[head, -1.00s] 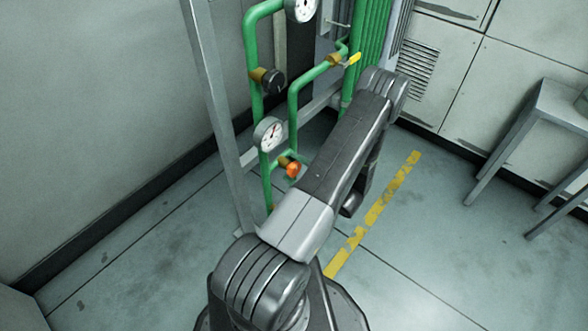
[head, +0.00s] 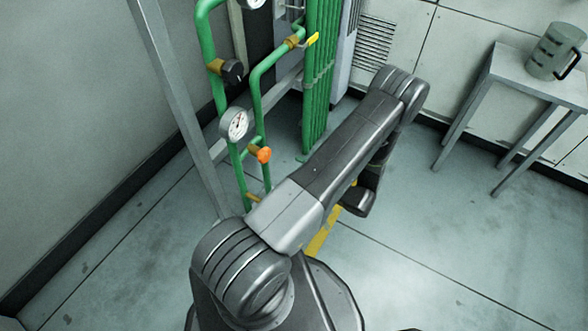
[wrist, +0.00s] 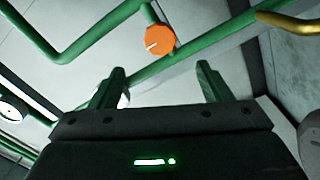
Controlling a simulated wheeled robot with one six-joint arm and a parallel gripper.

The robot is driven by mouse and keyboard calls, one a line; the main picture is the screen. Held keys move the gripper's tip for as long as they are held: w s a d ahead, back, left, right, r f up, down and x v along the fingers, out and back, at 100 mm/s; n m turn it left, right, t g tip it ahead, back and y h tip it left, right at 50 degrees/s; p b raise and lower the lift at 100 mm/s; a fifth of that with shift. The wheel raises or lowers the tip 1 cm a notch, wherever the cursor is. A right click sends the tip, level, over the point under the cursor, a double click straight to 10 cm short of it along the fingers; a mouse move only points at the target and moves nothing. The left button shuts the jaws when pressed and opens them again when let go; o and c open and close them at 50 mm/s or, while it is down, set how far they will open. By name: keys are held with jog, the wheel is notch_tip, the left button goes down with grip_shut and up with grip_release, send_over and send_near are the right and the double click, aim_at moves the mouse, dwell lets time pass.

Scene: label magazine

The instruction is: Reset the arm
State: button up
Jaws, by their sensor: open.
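My arm (head: 345,150) reaches up and to the right across the head view, bent at its far end, with the forearm hanging down behind it. My gripper (wrist: 161,84) shows in the wrist view with its two dark green-tinted fingers spread apart. Nothing is between the fingers. An orange knob (wrist: 160,40) on green piping appears beyond the fingertips, apart from them. The same orange knob (head: 264,155) is left of my arm in the head view. The gripper itself cannot be made out in the head view.
Green pipes (head: 257,90) with a round gauge (head: 234,124), a black knob (head: 232,71) and a yellow-handled valve (head: 313,39) stand left of the arm. A grey metal post (head: 180,100) is beside them. Floor between is clear.

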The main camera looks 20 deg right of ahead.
aim_at(267, 157)
jog(key=shift+w, duration=0.1)
jog(key=b+x, duration=0.1)
jog(key=x, duration=1.2)
jog(key=shift+w+a+b, duration=0.25)
jog(key=shift+a+b, duration=0.05)
jog(key=shift+b, duration=0.05)
jog(key=shift+s+d, duration=0.1)
